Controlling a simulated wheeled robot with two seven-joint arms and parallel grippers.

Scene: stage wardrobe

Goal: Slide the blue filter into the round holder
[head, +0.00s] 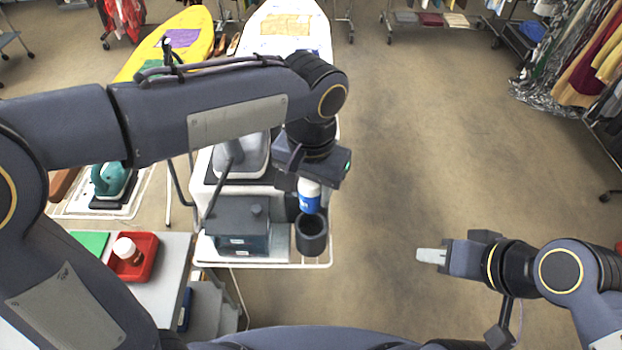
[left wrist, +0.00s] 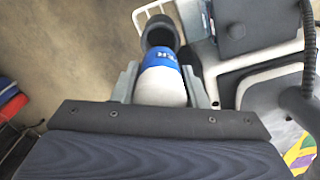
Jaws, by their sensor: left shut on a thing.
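The blue filter (head: 309,197) is a small cylinder with a white upper part and a blue lower part. My left gripper (head: 309,183) is shut on its white part and holds it roughly upright. The round holder (head: 311,240) is a dark open cup on the white-railed stand, just below and in front of the filter. In the left wrist view the filter (left wrist: 162,82) sits between the fingers (left wrist: 162,85), its blue end at the near rim of the holder (left wrist: 157,25). I cannot tell whether it touches. My right gripper (head: 431,256) is away to the right, apparently empty; its finger gap is hidden.
A grey box with a knob (head: 238,226) stands left of the holder. A red tray (head: 134,257) with a white-capped bottle (head: 126,250) lies on the grey table at left. Ironing boards (head: 285,25) stand behind. Open floor (head: 420,150) lies to the right.

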